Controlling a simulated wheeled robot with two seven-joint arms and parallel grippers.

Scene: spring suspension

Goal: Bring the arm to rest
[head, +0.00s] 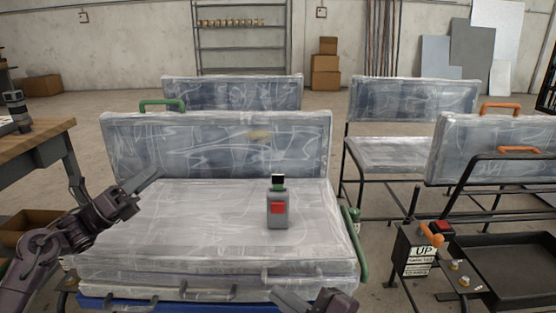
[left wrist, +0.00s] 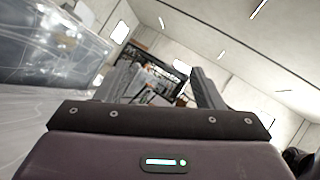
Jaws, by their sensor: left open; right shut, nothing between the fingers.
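My left gripper (head: 148,184) is over the left side of the plastic-wrapped seat cushion (head: 190,215) in the head view. In the left wrist view its two fingers (left wrist: 165,85) stand apart with nothing held between them. My right gripper (head: 282,296) shows only in part at the bottom edge of the head view, by the front of the seat. It is shut and empty.
The wrapped backrest (head: 220,143) rises behind the cushion. A green handle (head: 356,245) is at the seat's right side. A wooden workbench (head: 35,145) stands at left. A box labelled UP (head: 418,252) and a black tray (head: 510,270) are at right. More wrapped seats stand behind.

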